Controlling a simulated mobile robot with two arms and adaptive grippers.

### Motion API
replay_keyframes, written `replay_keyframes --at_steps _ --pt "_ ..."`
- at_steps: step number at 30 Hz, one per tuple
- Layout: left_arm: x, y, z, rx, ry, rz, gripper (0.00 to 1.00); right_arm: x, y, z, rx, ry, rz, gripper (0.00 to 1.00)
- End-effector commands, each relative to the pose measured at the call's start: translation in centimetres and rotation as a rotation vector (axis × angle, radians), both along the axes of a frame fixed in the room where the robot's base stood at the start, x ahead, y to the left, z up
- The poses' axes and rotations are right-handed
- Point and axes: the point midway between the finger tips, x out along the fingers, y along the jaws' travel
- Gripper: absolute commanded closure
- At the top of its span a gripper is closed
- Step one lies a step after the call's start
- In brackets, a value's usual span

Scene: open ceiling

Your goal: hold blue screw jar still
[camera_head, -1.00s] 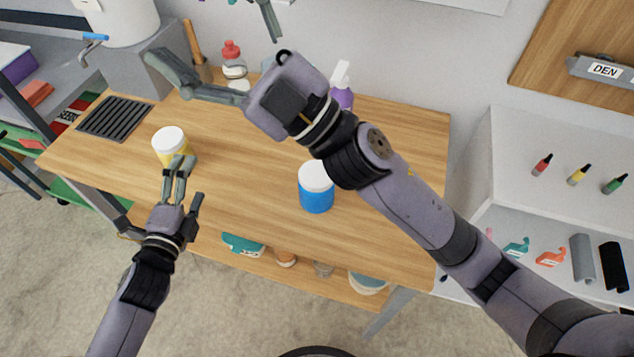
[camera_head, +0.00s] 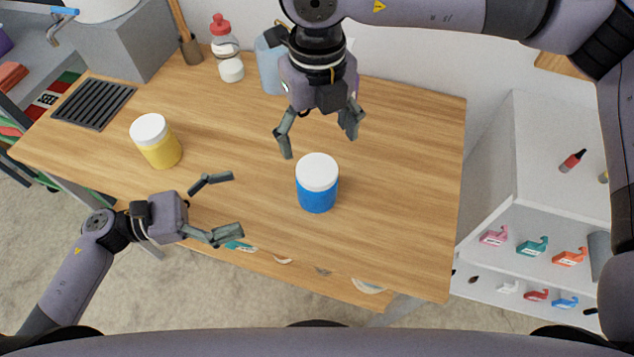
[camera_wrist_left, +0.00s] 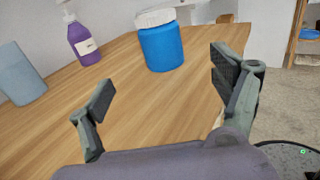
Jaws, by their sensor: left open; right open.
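The blue screw jar (camera_head: 317,192) with a white lid stands upright on the wooden table (camera_head: 400,150). My left gripper (camera_head: 234,205) is open and empty near the table's front edge, left of the jar and apart from it, its fingers pointing toward the right. In the left wrist view the blue jar (camera_wrist_left: 162,45) stands beyond and between the two open fingers (camera_wrist_left: 165,90). My right gripper (camera_head: 318,140) is open, pointing down above and just behind the jar, with its fingers spread. It does not appear to hold anything.
A yellow jar with white lid (camera_head: 157,141) stands at the left of the table, near a dark grate (camera_head: 93,104). The table's right side is clear.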

Motion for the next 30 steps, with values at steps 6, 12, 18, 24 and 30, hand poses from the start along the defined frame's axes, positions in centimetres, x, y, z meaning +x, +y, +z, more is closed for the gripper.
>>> replay_keyframes --at_steps 6,12,18,24,30 --pt "1.0 -3.5 0.2 -0.006 -0.002 0.000 0.15 -0.1 0.1 0.0 0.003 0.003 0.002 0.24" --pt "2.1 -7.4 0.2 -0.007 -0.002 0.002 0.15 -0.1 0.1 0.0 0.004 0.003 0.003 0.24" --pt "3.2 -11.2 0.3 -0.007 0.000 0.002 0.15 -0.1 0.1 0.0 0.005 0.004 0.003 0.24" --pt "4.1 -14.3 0.2 -0.007 0.000 0.003 0.15 -0.1 0.1 0.0 0.005 0.004 0.004 0.24" --pt "4.5 -15.8 0.2 -0.005 0.002 0.004 0.15 -0.1 0.1 0.0 0.006 0.004 0.004 0.24"
